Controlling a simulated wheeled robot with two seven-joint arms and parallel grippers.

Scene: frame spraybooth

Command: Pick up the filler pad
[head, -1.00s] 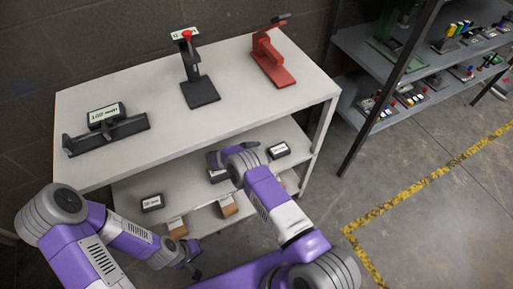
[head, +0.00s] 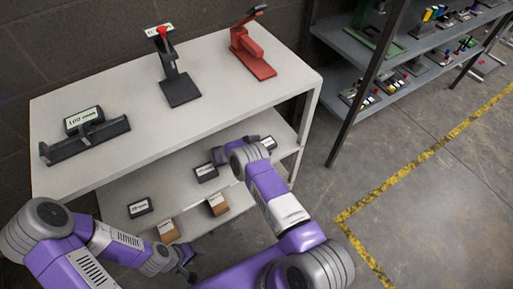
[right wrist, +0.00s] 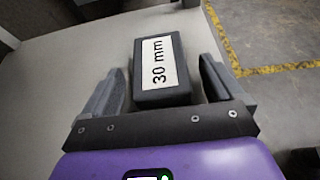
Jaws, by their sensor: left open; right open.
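Black blocks with white labels look like the pads; which one is the filler pad is not marked. In the right wrist view, a black block labelled "30 mm" (right wrist: 161,68) lies on the pale shelf. My right gripper (right wrist: 163,72) is open, with its fingers on either side of this block, gaps showing. In the head view, my right gripper (head: 240,146) is over the lower shelf, near a partly hidden block (head: 268,143) at the right. Other blocks are in the middle (head: 205,172) and left (head: 140,208). My left gripper (head: 186,264) is open and empty, low in front of the shelves.
On the top shelf (head: 215,100) stand a black cradle (head: 90,138) with a "100 mm" block (head: 84,120), a black stand (head: 178,88) and a red stand (head: 252,58). A grey rack (head: 350,45) stands at the right.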

